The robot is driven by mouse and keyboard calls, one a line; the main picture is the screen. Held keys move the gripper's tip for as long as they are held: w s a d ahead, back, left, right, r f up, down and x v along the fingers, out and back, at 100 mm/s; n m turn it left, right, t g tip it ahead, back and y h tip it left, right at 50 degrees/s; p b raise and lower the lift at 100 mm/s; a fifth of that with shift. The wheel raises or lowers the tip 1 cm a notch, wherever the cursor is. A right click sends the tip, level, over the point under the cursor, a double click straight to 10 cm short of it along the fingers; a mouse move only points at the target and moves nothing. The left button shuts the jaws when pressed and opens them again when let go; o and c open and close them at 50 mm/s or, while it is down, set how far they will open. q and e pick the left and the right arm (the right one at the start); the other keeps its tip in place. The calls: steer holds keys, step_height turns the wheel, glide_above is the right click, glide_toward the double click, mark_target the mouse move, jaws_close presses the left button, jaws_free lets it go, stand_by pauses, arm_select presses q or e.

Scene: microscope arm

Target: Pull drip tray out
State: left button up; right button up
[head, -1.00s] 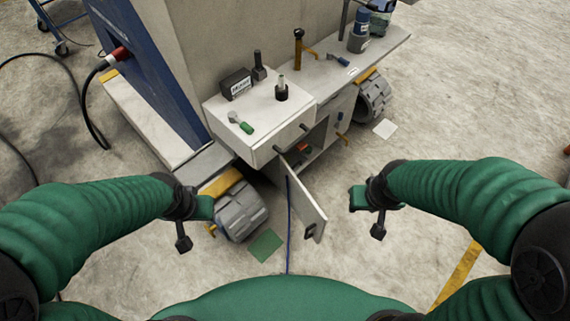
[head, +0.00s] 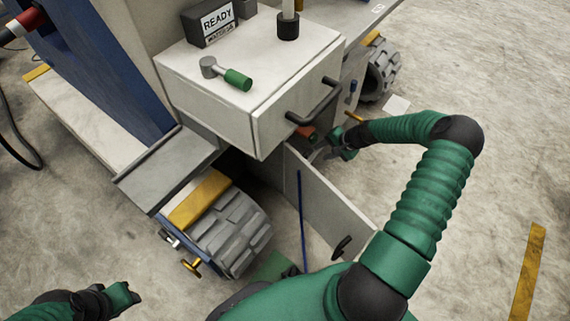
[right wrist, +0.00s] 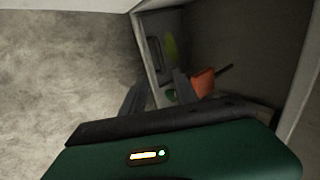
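I cannot pick out a drip tray for certain in these views. My right gripper (head: 340,148) is at the cabinet opening, beside the white drawer block (head: 258,125) and beyond the open cabinet door (head: 322,200). In the right wrist view its two dark fingers (right wrist: 160,95) look apart with nothing between them, pointing into the dim compartment. An orange-red object (right wrist: 203,82) and a green one (right wrist: 170,47) show in there; most of the inside is dark. My left gripper (head: 124,298) hangs low at the left, away from the cabinet; its fingers are unclear.
The drawer's black handle (head: 315,102) juts out just left of my right gripper.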

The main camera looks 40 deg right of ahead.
steer(key=b+x, duration=0.9)
steer(key=x, duration=0.7)
steer(key=shift+s+f+b, duration=0.1)
steer(key=shift+s+b, duration=0.05)
steer(key=shift+b, duration=0.2)
jaws_close()
stand_by(0.3)
